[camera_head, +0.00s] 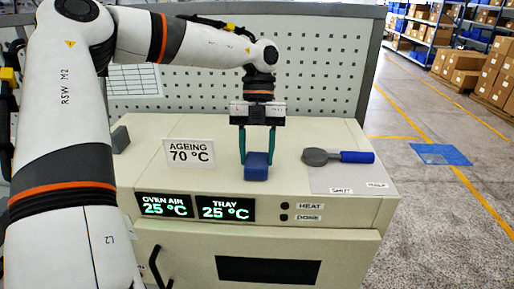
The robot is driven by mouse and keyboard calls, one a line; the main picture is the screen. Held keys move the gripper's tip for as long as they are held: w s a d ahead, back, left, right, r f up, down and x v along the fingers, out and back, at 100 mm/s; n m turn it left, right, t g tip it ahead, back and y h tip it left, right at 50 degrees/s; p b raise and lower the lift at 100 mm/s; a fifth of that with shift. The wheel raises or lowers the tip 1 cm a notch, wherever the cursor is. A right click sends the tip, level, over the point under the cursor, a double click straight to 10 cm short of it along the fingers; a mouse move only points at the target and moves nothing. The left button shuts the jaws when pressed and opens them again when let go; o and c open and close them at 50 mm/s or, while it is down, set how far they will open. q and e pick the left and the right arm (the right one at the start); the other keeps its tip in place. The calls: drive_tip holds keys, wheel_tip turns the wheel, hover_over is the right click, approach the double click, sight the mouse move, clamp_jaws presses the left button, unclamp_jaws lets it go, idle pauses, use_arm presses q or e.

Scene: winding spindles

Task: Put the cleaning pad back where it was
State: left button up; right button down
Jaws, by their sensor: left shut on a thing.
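The cleaning pad appears to be the small blue block (257,166) near the front edge of the cream oven's top (220,180). My left gripper (257,158) points down from above, with its two teal fingers on either side of the blue block. It is shut on the block. I cannot tell whether the block rests on the oven top or is held just above it. My right gripper is not in view.
A grey tool with a blue handle (356,157) lies right of the block, on a labelled grey mat (340,181). An "AGEING 70 °C" sign (190,153) stands left of the block. A grey block (120,139) sits farther left. A perforated panel (325,60) rises behind.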

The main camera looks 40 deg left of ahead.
use_arm(q)
drive_tip(key=o, duration=0.9)
drive_tip(key=shift+w+f, duration=0.1)
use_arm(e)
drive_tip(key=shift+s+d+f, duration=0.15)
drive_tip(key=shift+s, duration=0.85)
use_arm(q)
drive_tip(key=shift+r, duration=0.25)
drive_tip(key=shift+b+v, duration=1.15)
drive_tip(key=shift+v, duration=4.7)
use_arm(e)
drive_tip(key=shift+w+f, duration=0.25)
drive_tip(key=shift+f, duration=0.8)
